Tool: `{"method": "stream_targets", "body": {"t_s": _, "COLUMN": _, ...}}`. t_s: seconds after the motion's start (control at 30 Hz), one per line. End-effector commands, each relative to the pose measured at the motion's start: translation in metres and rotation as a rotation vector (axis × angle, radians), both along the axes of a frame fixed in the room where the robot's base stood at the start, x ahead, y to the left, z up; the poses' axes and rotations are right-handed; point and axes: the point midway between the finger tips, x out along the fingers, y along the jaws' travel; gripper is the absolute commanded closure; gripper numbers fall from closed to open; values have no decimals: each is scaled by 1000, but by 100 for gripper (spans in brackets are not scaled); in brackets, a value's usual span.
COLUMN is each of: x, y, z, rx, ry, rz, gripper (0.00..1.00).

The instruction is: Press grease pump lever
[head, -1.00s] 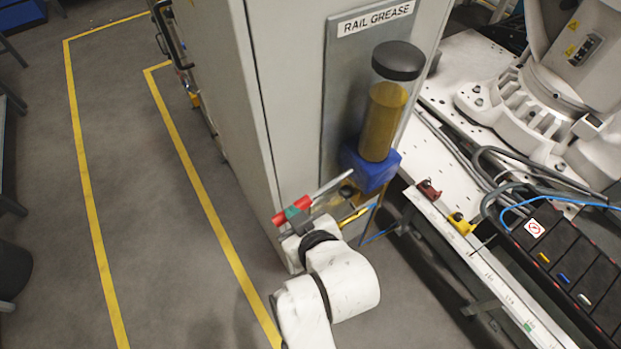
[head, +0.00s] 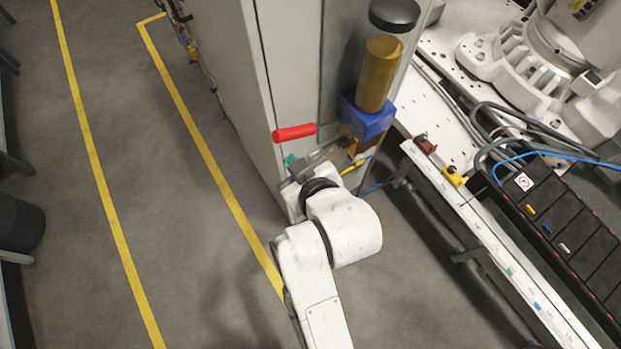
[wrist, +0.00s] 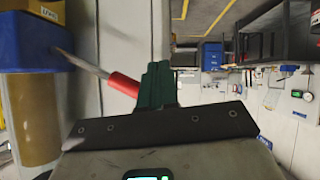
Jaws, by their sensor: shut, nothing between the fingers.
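The grease pump (head: 367,115) is a blue block with an amber cylinder and black cap on the grey cabinet's side. Its lever has a red grip (head: 295,132) that points left, standing out from the cabinet in the head view. My gripper (head: 291,160) has teal fingers, shut and empty, just below the red grip in that view. In the wrist view the fingers (wrist: 156,85) are right beside the red grip (wrist: 124,84), whose metal rod runs back to the blue pump block (wrist: 35,42). I cannot tell whether they touch.
The grey cabinet (head: 225,70) stands right behind the gripper. A white rail bench (head: 440,110) with cables and a black tray (head: 560,225) is on the right. Open floor with yellow lines (head: 190,125) lies to the left.

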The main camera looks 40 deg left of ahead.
Motion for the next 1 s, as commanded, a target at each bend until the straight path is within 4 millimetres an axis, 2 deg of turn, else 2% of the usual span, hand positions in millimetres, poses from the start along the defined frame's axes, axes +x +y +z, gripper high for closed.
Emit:
{"method": "stream_targets", "body": {"t_s": 0.2, "x": -18, "y": -33, "z": 21, "rx": 3, "ry": -3, "rz": -3, "gripper": 100}}
{"method": "stream_targets", "body": {"t_s": 0.4, "x": -29, "y": -52, "z": 37, "rx": 3, "ry": -4, "rz": -4, "gripper": 100}}
{"method": "stream_targets", "body": {"t_s": 0.6, "x": -33, "y": -59, "z": 43, "rx": 2, "ry": -5, "rz": -3, "gripper": 100}}
{"method": "stream_targets", "body": {"t_s": 1.0, "x": -33, "y": -59, "z": 43, "rx": 2, "ry": -5, "rz": -4, "gripper": 100}}
